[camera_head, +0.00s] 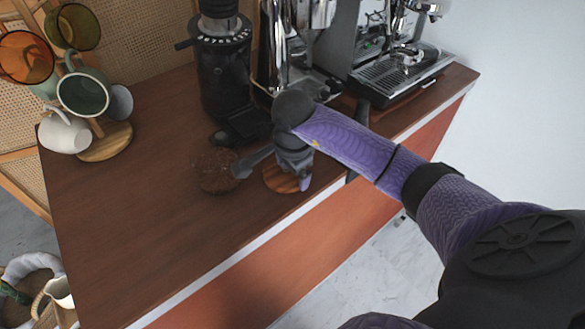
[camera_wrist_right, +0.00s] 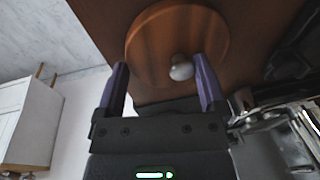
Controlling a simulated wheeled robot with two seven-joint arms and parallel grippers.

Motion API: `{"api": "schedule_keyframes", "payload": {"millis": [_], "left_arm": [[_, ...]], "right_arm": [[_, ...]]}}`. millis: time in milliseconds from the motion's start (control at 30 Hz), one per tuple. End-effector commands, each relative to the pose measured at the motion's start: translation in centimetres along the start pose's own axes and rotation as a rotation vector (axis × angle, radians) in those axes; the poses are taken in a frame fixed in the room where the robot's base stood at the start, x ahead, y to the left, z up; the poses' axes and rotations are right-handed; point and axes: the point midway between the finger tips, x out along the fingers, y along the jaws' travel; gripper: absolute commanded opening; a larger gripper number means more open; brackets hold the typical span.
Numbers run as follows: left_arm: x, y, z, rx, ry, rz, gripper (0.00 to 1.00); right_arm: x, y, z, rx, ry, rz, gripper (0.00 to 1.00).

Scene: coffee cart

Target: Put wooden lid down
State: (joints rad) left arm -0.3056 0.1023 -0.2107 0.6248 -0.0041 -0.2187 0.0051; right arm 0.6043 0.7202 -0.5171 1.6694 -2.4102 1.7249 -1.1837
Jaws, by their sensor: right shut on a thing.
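The wooden lid (camera_head: 274,179) is a round brown disc at the front edge of the counter, partly hidden under my right gripper (camera_head: 295,174). In the right wrist view the lid (camera_wrist_right: 150,44) shows its flat face and a pale round knob (camera_wrist_right: 181,69). The right gripper's purple fingers (camera_wrist_right: 162,72) lie on either side of the lid's knob area, and the gripper is shut on the lid. The lid is at or very close to the counter top; I cannot tell if it touches. My left gripper is not in view.
A portafilter with coffee grounds (camera_head: 217,171) lies just left of the lid. A black grinder (camera_head: 222,75) and an espresso machine (camera_head: 405,70) stand behind. A mug tree with cups (camera_head: 84,94) stands at the left. The counter's (camera_head: 130,240) front left area is clear.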

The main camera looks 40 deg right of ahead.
Motion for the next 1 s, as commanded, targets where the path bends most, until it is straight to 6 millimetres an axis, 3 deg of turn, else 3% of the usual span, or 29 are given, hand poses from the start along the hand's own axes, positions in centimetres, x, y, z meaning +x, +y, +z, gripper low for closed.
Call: {"api": "schedule_keyframes", "payload": {"millis": [133, 167, 200, 500, 800, 1000], "left_arm": [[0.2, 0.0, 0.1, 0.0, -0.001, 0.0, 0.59], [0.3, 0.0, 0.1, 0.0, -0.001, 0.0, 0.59], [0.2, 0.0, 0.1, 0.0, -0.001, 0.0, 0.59], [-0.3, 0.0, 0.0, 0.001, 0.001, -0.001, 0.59], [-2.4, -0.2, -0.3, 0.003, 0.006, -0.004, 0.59], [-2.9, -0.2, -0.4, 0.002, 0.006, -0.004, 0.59]], "right_arm": [[0.3, 0.1, 0.0, -0.001, 0.0, 0.001, 0.32], [0.3, 0.1, 0.0, -0.001, 0.0, 0.001, 0.92], [0.2, 0.0, 0.0, -0.001, 0.0, 0.001, 1.0], [-0.7, -0.1, 0.0, 0.0, 0.0, -0.002, 1.0], [-8.9, -0.2, -0.1, 0.0, 0.001, -0.005, 1.0], [-11.9, -0.1, 0.0, 0.0, 0.0, -0.002, 1.0]]}}
